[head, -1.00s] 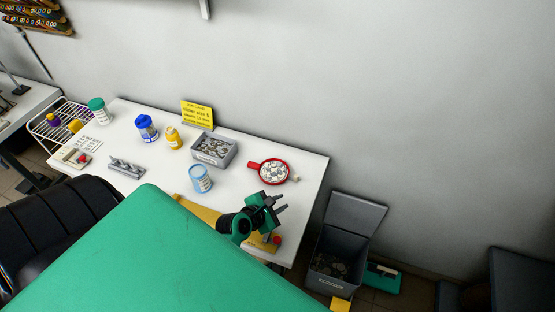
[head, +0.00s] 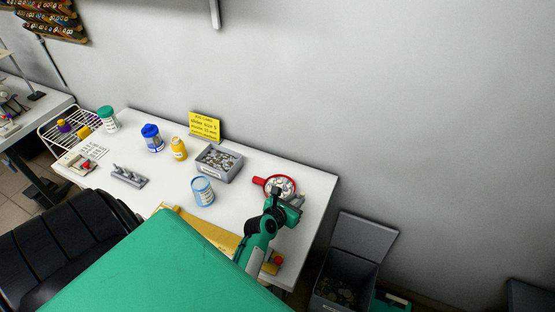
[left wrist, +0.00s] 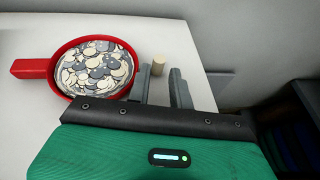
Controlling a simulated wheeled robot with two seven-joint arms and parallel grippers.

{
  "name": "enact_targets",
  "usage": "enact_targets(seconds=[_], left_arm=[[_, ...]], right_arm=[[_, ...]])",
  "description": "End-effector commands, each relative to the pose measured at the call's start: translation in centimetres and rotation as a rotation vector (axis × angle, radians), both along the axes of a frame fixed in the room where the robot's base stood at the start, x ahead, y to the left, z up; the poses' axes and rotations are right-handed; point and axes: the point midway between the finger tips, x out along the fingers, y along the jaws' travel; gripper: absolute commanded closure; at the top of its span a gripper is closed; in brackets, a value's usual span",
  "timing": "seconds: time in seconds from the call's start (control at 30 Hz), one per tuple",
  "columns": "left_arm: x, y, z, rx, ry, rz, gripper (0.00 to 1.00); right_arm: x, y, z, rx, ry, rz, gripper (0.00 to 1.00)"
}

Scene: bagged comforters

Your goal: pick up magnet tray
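The red round tray with a handle, which I take as the magnet tray (head: 260,181), lies on the white table near its right end. It is full of silvery and pale discs and also shows in the left wrist view (left wrist: 33,69), handle to the left. My left gripper (head: 298,200) is just in front and right of the tray and covers part of its near edge. In the left wrist view my fingers (left wrist: 162,88) are apart with nothing between them, right of the tray's rim. My right gripper is out of view.
An open grey bin (head: 345,285) is on the floor beyond the table's right edge.

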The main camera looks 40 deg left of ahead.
Motion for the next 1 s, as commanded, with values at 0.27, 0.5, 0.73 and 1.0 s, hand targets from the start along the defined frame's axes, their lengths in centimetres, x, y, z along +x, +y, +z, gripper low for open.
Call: enact_targets(seconds=[0.27, 0.5, 0.73, 1.0], left_arm=[[2.1, 0.2, -1.2, 0.003, -0.002, -0.001, 0.79], [4.4, 0.4, -2.0, 0.002, 0.0, -0.001, 0.79], [4.9, 0.4, -1.9, 0.002, 0.001, 0.0, 0.79], [4.9, 0.4, -1.9, 0.002, 0.001, 0.0, 1.0]], right_arm=[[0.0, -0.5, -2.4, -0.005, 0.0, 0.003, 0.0], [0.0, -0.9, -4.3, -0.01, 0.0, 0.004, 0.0], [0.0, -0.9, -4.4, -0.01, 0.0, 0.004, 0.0], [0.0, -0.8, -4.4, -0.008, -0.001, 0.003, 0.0]])
